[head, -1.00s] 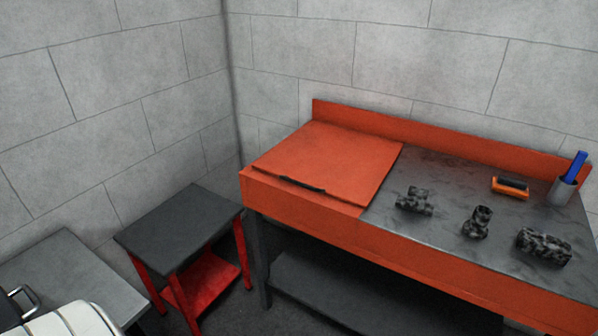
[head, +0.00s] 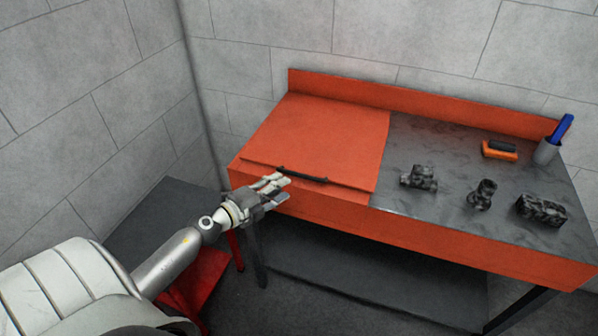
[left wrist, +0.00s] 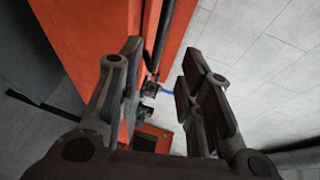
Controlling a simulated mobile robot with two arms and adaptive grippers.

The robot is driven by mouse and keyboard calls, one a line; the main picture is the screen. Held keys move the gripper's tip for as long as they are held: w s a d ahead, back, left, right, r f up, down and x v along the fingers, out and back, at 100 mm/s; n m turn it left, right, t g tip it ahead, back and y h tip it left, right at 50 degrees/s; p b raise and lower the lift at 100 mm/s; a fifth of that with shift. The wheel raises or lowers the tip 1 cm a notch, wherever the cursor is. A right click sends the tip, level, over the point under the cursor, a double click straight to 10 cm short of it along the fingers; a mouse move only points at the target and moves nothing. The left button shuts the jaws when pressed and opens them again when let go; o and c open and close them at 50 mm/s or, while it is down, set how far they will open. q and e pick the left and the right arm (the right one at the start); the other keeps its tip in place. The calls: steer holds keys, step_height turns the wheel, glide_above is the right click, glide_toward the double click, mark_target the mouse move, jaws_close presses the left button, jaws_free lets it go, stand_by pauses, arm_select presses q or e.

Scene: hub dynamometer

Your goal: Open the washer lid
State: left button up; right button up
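The orange washer lid (head: 322,135) lies flat and closed on the left part of the orange bench. Its black bar handle (head: 302,174) runs along the lid's front edge. My left gripper (head: 276,184) is at the front left of the lid, close to the handle's left end. In the left wrist view its two fingers (left wrist: 158,85) are spread apart with nothing between them. The handle (left wrist: 162,35) shows there as a dark bar beyond the fingers. I cannot tell whether the fingers touch it. My right gripper is not in view.
The dark worktop (head: 450,150) right of the lid holds several black mottled parts, such as one block (head: 541,209), an orange brush (head: 500,150) and a grey cup (head: 547,151) with a blue item. A dark-topped red stand (head: 165,215) is left of the bench, partly behind my arm.

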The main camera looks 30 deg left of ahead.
mark_target(297, 176)
arm_select(q)
steer(key=x, duration=0.7)
steer(key=shift+w+a+f, duration=0.1)
steer(key=shift+w+f, duration=0.05)
steer(key=shift+w, duration=0.25)
steer(key=shift+w+f, duration=0.2)
steer(key=shift+w, duration=0.5)
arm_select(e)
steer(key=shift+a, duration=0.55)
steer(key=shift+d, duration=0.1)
arm_select(q)
steer(key=shift+c, duration=0.8)
jaws_close()
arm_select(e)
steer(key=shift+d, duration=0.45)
